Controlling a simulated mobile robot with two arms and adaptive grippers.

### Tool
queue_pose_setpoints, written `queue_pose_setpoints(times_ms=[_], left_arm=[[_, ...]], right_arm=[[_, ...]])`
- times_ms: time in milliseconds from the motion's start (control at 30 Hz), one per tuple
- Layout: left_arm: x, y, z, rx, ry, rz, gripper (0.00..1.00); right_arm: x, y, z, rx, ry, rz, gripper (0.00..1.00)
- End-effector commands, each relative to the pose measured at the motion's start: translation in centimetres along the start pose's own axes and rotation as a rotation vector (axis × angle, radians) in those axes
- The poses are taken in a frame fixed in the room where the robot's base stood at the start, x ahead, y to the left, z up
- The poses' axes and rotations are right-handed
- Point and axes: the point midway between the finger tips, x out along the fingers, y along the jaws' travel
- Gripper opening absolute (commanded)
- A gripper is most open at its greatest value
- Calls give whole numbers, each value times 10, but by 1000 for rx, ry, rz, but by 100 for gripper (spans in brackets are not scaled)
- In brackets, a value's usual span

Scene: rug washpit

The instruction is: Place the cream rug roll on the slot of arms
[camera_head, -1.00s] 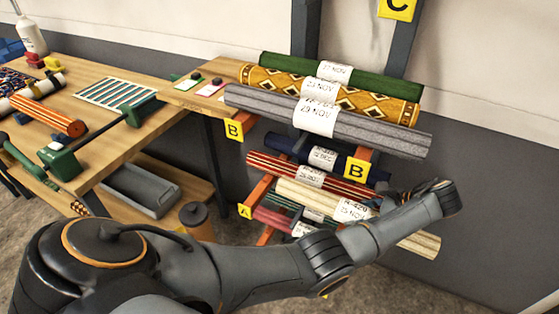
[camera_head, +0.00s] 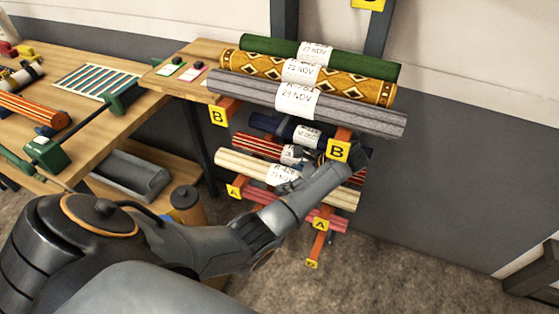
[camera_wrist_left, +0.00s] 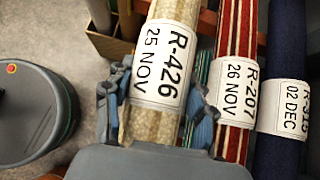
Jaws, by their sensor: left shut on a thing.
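The cream rug roll (camera_head: 240,164), with its white R-426 label, lies lengthwise at the front of the lower rack arms with yellow A tags (camera_head: 234,191). In the left wrist view the cream roll (camera_wrist_left: 176,20) runs between the fingers of my left gripper (camera_wrist_left: 158,102), which is shut on it around the label. My left gripper (camera_head: 300,180) is partly hidden by its own wrist in the head view. I cannot tell whether the roll touches the arms. My right gripper is not in view.
A red striped roll (camera_head: 245,141) and a navy roll (camera_head: 268,124) lie just behind. Grey (camera_head: 240,88), patterned (camera_head: 245,66) and green (camera_head: 265,45) rolls sit above on the B-tagged arms (camera_head: 338,150). A pinkish-red roll (camera_head: 335,222) lies below. A wooden workbench (camera_head: 150,85) stands left.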

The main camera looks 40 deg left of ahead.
Motion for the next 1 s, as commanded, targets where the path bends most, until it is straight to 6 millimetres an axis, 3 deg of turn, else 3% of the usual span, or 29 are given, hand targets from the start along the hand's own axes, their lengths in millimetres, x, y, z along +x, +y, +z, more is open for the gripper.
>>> queue_pose_setpoints(times_ms=[167, 300, 633, 667, 700, 767, 1000], left_arm=[[20, 0, 25, -5, -4, 1, 2], [31, 0, 12, -1, -1, 0, 2], [33, 0, 10, -1, -2, -1, 2], [34, 0, 10, 0, 0, 0, 59], [33, 0, 10, 0, 0, -1, 68], [33, 0, 10, 0, 0, 0, 78], [33, 0, 10, 0, -1, 0, 78]], right_arm=[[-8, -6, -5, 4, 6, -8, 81], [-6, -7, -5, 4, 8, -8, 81], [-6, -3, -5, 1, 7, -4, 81], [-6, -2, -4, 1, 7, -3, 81], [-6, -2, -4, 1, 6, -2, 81], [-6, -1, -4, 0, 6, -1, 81], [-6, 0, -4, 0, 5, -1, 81]])
